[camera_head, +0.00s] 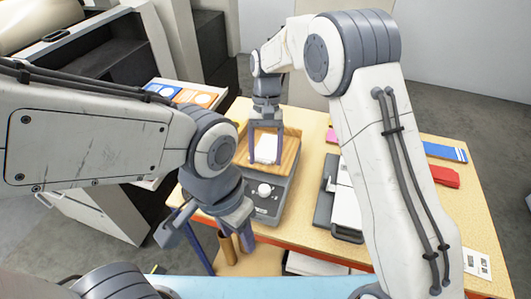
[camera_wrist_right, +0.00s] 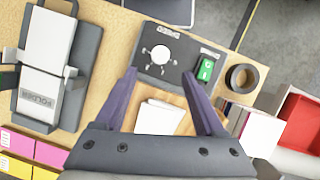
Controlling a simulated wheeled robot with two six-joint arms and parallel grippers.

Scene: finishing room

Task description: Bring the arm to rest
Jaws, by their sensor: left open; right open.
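My right gripper (camera_head: 266,158) is open over a wooden tray (camera_head: 291,145) on a grey jogger-like machine with a white knob (camera_head: 264,190). A white paper stack (camera_head: 266,148) lies in the tray, between the fingers as seen from the head. In the right wrist view my right gripper (camera_wrist_right: 161,74) is open, with nothing held, and the white paper stack (camera_wrist_right: 160,117) shows between its fingers. The machine's dark control panel (camera_wrist_right: 140,60) with a green switch is beyond the fingertips. My left gripper (camera_head: 207,240) is open and empty at the table's front left edge.
A grey device with white sheets (camera_head: 345,205) stands right of the tray, partly behind my right arm. A tape roll (camera_wrist_right: 242,77) lies beside the panel. A drawer with coloured items (camera_head: 190,95) is back left.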

